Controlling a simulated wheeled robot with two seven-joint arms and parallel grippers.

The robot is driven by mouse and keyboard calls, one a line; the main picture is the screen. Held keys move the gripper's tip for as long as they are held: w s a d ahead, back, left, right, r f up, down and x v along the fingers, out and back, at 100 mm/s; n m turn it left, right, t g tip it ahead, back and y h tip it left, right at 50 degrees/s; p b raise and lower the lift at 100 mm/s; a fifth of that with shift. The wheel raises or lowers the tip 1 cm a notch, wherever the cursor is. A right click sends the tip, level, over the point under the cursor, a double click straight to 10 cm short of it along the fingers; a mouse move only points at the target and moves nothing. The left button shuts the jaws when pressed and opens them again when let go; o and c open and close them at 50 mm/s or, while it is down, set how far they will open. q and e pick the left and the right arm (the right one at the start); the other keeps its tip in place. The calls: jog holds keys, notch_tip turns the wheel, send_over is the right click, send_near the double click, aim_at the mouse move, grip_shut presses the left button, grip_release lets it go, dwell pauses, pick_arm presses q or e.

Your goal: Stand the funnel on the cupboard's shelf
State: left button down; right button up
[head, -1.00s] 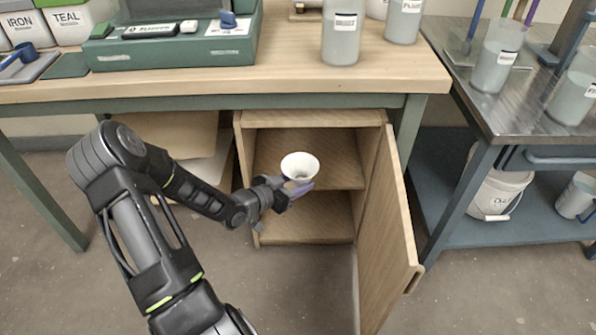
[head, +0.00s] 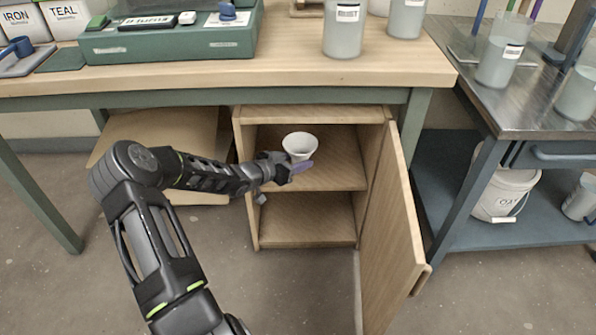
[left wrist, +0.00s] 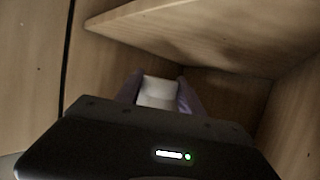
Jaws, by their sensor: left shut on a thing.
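The white funnel (head: 299,146) is upright, its wide mouth facing up, at the front of the open wooden cupboard (head: 244,185). My left gripper (head: 298,168) is shut on the funnel from the left, with purple fingertips around its lower part. In the left wrist view the funnel's pale side (left wrist: 158,91) shows between the two fingers. The cupboard's middle shelf (head: 335,172) lies behind and around the gripper in the head view. I cannot tell whether the funnel touches the shelf. The funnel's spout is hidden by the fingers. My right gripper is not in view.
The cupboard door (head: 388,240) stands open to the right, jutting forward. The bench top (head: 200,82) overhangs the cupboard and carries beakers and a green case (head: 170,42). A metal side table (head: 540,115) with a bucket (head: 500,193) below stands at the right.

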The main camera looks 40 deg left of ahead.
aim_at(298, 177)
pick_arm(q)
notch_tip(298, 177, down, 5)
jog(key=shift+r+b, duration=0.2)
jog(key=shift+b, duration=1)
jog(key=shift+w+a+f+b, duration=0.1)
jog(key=shift+f+b, duration=0.15)
jog(key=shift+b, duration=0.05)
jog(key=shift+r, duration=0.15)
jog(key=shift+f, duration=0.6)
jog(key=c, duration=1.1)
grip_release()
jog(key=o, duration=0.4)
jog(key=shift+f, duration=0.15)
